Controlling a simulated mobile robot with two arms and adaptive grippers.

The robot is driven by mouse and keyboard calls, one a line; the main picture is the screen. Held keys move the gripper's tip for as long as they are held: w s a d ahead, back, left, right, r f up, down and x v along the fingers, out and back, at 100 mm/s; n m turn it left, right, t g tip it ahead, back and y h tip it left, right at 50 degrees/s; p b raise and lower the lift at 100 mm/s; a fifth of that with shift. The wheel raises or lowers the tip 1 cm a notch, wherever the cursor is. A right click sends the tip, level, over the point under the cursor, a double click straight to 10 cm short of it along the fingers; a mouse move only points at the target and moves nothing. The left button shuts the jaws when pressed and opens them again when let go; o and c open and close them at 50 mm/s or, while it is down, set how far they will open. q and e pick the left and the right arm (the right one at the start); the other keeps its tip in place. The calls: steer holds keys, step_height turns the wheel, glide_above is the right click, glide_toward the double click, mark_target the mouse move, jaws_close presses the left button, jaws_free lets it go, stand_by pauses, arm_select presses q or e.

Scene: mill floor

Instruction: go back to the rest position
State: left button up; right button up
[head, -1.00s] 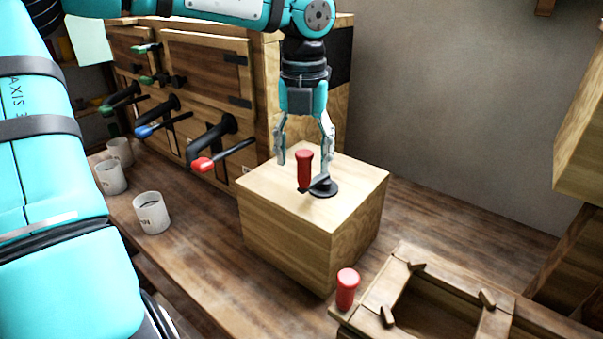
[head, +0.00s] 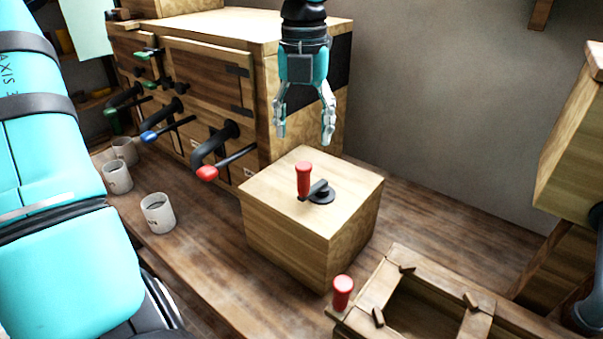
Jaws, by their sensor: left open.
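My left gripper (head: 304,136) hangs fingers down above the wooden block (head: 285,229) in the head view. It is open, with nothing between its fingers. The block has a black crank (head: 321,192) with an upright red handle (head: 303,179) on its top. The fingertips are above the handle and apart from it. The fingers of my right gripper do not show.
A wooden cabinet (head: 209,75) with levers tipped red, blue and green stands behind on the left. Three white mugs stand on the bench, the nearest (head: 158,213) at its front. An open wooden frame (head: 425,262) and another red handle (head: 343,291) are at the lower right.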

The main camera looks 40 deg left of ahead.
arm_select(q)
steer(key=shift+r, duration=0.65)
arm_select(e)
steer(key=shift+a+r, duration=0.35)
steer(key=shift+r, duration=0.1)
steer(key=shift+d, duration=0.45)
